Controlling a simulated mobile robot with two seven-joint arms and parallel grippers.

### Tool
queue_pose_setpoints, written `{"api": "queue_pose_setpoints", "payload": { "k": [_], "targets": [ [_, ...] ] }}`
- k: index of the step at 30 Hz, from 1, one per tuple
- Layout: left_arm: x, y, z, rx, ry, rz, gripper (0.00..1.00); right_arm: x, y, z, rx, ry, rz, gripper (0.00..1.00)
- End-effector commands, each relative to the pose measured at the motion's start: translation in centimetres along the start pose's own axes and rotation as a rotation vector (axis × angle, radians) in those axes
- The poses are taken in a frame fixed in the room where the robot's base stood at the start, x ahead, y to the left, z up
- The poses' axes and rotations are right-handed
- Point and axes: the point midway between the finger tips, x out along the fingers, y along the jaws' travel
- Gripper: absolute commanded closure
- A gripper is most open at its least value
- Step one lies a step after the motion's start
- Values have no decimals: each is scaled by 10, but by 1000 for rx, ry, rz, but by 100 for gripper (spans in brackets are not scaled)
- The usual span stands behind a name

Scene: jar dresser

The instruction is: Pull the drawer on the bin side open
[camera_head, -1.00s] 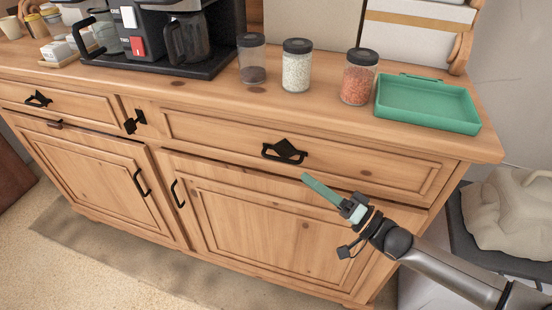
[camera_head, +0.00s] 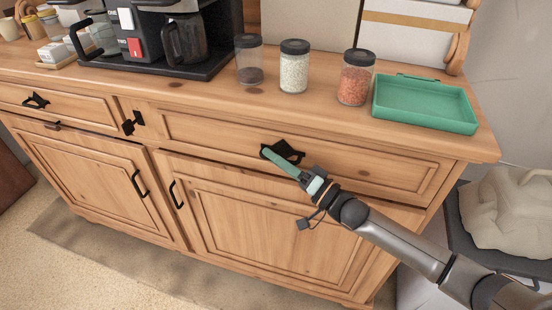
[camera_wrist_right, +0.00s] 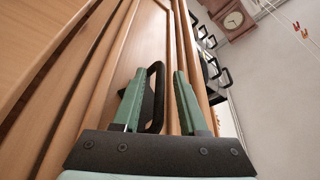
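The right-hand wooden drawer (camera_head: 215,133), on the side of the bin (camera_head: 462,235), is shut in the dresser front. Its black handle (camera_head: 290,148) also shows in the right wrist view (camera_wrist_right: 158,97). My right gripper (camera_head: 268,151) reaches up from the lower right to this handle, and its green fingers partly cover it in the head view. In the right wrist view the fingers (camera_wrist_right: 158,78) are apart, with the handle bar between them, nearer the left finger. Whether they touch it I cannot tell. My left gripper is not in view.
On the dresser top stand a coffee machine (camera_head: 125,45), several lidded jars such as the red-filled one (camera_head: 355,83), and a green tray (camera_head: 425,103). A pale sack (camera_head: 512,208) sits in the bin at the right. The floor before the dresser is clear.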

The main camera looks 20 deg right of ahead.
Motion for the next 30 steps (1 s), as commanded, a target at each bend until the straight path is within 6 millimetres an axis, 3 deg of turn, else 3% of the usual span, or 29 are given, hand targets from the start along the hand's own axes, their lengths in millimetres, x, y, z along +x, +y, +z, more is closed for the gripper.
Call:
{"api": "queue_pose_setpoints", "payload": {
  "k": [1,11,30],
  "targets": [
    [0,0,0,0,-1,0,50,0,0,0,0,0,0,64],
    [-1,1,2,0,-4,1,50,0,0,0,0,0,0,100],
    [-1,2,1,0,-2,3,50,0,0,0,0,0,0,100]
  ]
}}
